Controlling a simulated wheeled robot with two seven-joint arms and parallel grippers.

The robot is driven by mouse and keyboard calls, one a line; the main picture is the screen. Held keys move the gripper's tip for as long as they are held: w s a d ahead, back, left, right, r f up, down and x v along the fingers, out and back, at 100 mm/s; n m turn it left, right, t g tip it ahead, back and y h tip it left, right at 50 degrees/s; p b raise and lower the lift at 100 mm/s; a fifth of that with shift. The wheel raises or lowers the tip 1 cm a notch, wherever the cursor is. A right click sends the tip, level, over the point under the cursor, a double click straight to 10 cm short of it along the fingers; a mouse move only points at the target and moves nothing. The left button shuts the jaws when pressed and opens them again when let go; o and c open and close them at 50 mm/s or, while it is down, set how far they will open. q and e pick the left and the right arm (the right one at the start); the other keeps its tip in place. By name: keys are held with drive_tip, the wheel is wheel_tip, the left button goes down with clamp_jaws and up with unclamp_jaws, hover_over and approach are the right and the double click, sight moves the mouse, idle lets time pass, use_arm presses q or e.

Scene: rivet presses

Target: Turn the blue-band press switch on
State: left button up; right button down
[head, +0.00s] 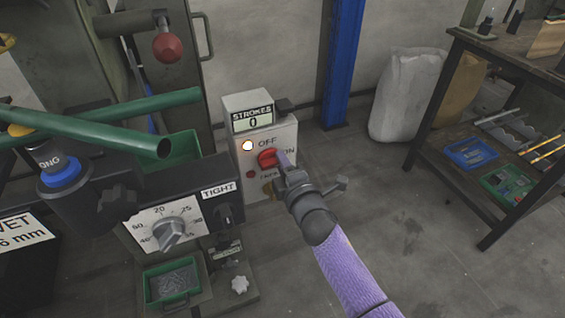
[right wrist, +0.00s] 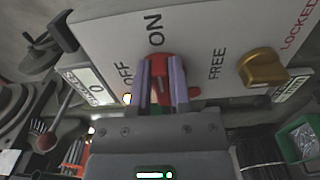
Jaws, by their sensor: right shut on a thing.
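A white control box (head: 285,135) stands beside the green press and carries a red rotary switch (head: 267,158) between OFF and ON labels. My right gripper (head: 281,162) reaches in from the lower right and is shut on this switch. In the right wrist view, the two purple fingers (right wrist: 162,85) lie on either side of the red switch (right wrist: 158,66); ON is printed above and OFF to the left. The fingers partly hide the switch, so I cannot tell its exact setting. A round lamp (head: 247,146) looks bright. A blue band (head: 62,172) rings the black press part at left. My left gripper is not in view.
The STROKES counter (head: 252,120) reads 0 above the box. A yellow knob (right wrist: 262,68) sits by FREE and LOCKED. Green bars (head: 90,130) and a dial panel (head: 168,228) stand at left. A workbench (head: 500,50) is at right; the floor between is clear.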

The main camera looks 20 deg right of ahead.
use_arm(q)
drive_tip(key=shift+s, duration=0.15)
use_arm(e)
drive_tip(key=shift+f, duration=0.1)
drive_tip(key=c, duration=0.6)
unclamp_jaws()
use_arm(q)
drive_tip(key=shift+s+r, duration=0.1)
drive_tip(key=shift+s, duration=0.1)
use_arm(e)
drive_tip(key=shift+o, duration=0.2)
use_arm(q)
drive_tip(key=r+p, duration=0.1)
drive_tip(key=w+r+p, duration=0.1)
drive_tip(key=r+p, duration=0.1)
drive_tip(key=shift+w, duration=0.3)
use_arm(e)
drive_tip(key=s, duration=1)
drive_tip(key=shift+d, duration=0.15)
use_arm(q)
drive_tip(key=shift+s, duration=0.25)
